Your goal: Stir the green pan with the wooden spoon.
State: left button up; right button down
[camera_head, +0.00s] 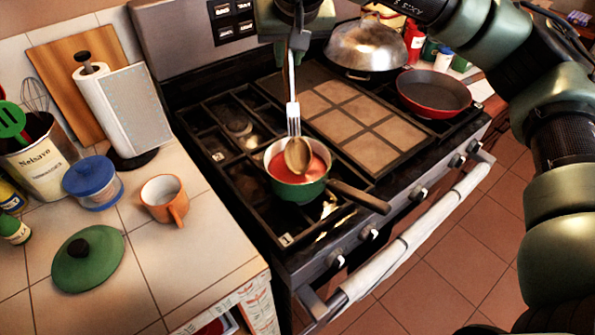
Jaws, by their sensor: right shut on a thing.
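The green pan (300,190) stands on the stove's front left burner, with red sauce (316,164) inside and a dark handle pointing to the lower right. The wooden spoon (298,156) has its brown bowl down in the pan, at the sauce. A pale, fork-like section shows just above the bowl, and a thin shaft rises to my right gripper (298,42). My right gripper is shut on the spoon's upper end, well above the pan. Its fingertips are small and partly dark. My left gripper is not in view.
A green lid (88,258), an orange mug (165,199), a blue-lidded jar (92,183) and a paper towel holder (122,110) stand on the left counter. A red pan (433,92) and a domed metal lid (366,47) are on the stove's right side.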

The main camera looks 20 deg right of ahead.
jog(key=shift+r+p, duration=1.75)
jog(key=shift+r, duration=0.95)
notch_tip(320, 180, up, 4)
jog(key=p, duration=0.3)
jog(key=shift+f, duration=0.1)
